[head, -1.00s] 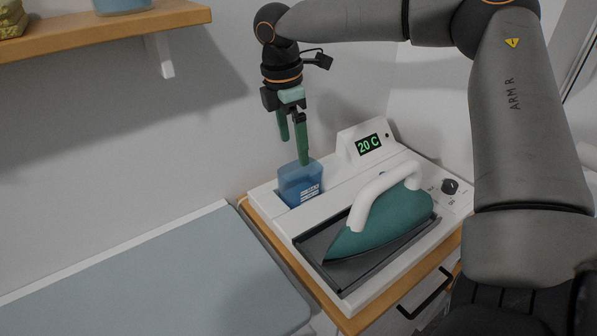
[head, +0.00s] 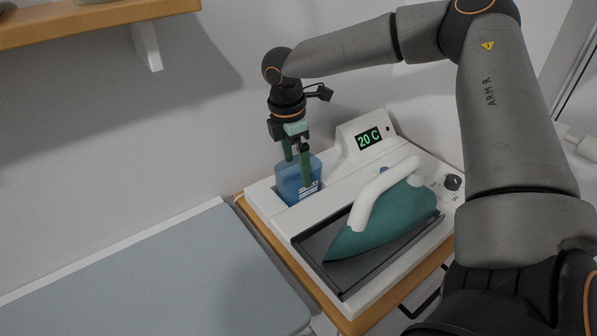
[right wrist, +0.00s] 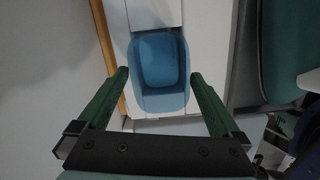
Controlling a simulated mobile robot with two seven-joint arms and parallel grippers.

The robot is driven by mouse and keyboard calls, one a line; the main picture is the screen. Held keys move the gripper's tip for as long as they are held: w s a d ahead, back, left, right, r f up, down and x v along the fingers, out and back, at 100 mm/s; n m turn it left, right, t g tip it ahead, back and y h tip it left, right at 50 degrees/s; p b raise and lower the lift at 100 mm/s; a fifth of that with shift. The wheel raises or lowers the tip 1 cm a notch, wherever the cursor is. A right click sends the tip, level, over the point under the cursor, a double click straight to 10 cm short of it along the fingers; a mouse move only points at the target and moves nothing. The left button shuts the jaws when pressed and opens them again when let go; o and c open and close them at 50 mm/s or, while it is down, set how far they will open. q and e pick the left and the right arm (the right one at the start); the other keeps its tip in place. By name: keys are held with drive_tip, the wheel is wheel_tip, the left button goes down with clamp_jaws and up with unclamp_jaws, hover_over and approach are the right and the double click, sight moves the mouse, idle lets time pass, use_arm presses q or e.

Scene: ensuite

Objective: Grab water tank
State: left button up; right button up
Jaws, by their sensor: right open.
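The blue translucent water tank (head: 291,184) sits in a slot at the left end of the white ironing station (head: 262,193). My right gripper (head: 297,172) points down at the tank with its green fingers apart. In the head view one finger overlaps the tank's near face and the other is at its far left side. In the right wrist view the tank (right wrist: 160,62) lies between and beyond the open fingers (right wrist: 158,82), with nothing gripped. I cannot tell whether a finger touches the tank. My left gripper is not in view.
A teal iron (head: 385,222) with a white handle rests on the station's dark tray, right of the tank. A display reading 20 C (head: 368,138) stands behind. A wall shelf (head: 90,22) is at upper left, and a blue-grey board (head: 170,275) at lower left.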

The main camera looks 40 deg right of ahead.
sight(298, 173)
drive_tip(key=f, duration=0.3)
drive_tip(key=shift+s+d+f, duration=0.15)
drive_tip(key=shift+d, duration=0.05)
drive_tip(key=c, duration=1.2)
drive_tip(key=shift+r, duration=0.2)
drive_tip(key=shift+c, duration=0.2)
